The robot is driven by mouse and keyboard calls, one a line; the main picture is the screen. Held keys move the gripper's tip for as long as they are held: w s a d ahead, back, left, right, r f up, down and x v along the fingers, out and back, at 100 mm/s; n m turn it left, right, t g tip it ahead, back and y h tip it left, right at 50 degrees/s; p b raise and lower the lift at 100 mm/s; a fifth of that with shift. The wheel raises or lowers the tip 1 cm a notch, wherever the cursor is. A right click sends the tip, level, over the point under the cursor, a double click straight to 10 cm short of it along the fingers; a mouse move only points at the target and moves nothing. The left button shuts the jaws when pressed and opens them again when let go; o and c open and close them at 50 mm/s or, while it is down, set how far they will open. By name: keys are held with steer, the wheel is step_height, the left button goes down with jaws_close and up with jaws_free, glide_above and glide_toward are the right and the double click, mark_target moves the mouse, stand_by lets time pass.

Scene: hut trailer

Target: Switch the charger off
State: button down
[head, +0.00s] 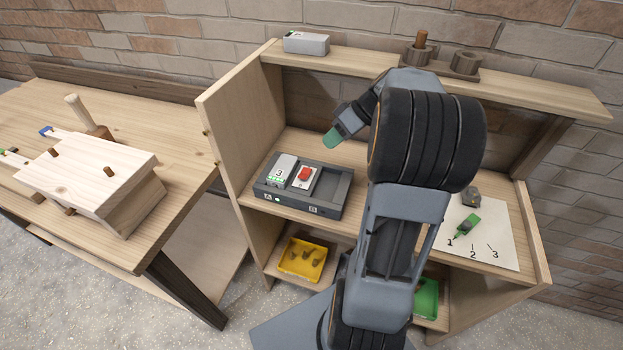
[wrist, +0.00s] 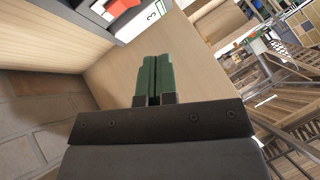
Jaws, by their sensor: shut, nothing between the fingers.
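The charger (head: 301,201) is a dark grey box on the middle shelf, with bays marked A and B. A grey block marked 3 (head: 280,169) sits in its left part, with green marks on its front. Beside it is a white switch plate with a red rocker (head: 304,174). A small pale light shows on the charger's front near the A. In the wrist view, the charger (wrist: 137,22) shows in part at the top edge, with some red. My gripper (head: 332,138) is shut and empty, above and behind the charger's right part. Its green fingers (wrist: 154,80) are together in the wrist view.
A yellow tray (head: 302,259) and a green tray (head: 426,299) are below. A numbered white sheet (head: 492,238) with a green tool lies at right. A grey block (head: 306,43) stands on the top shelf. A workbench (head: 190,158) is at left.

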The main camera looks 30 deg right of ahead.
steer(key=shift+n+t+y, duration=0.5)
steer(key=d, duration=0.1)
steer(key=d+f, duration=0.1)
steer(key=d, duration=0.2)
steer(key=shift+w+f, duration=0.3)
steer(key=shift+w, duration=0.1)
steer(key=shift+a+f, duration=0.1)
steer(key=shift+a, duration=0.1)
steer(key=p, duration=0.1)
glide_toward(302, 177)
steer(key=w+a, duration=0.3)
steer(key=shift+f, duration=0.1)
steer(key=f, duration=0.1)
steer(key=a+f, duration=0.1)
steer(key=shift+s+f+p, duration=0.25)
steer(key=shift+f+p, duration=0.15)
steer(key=shift+s+a+f, duration=0.15)
steer(key=shift+s+f, duration=0.05)
steer(key=shift+f, duration=0.4)
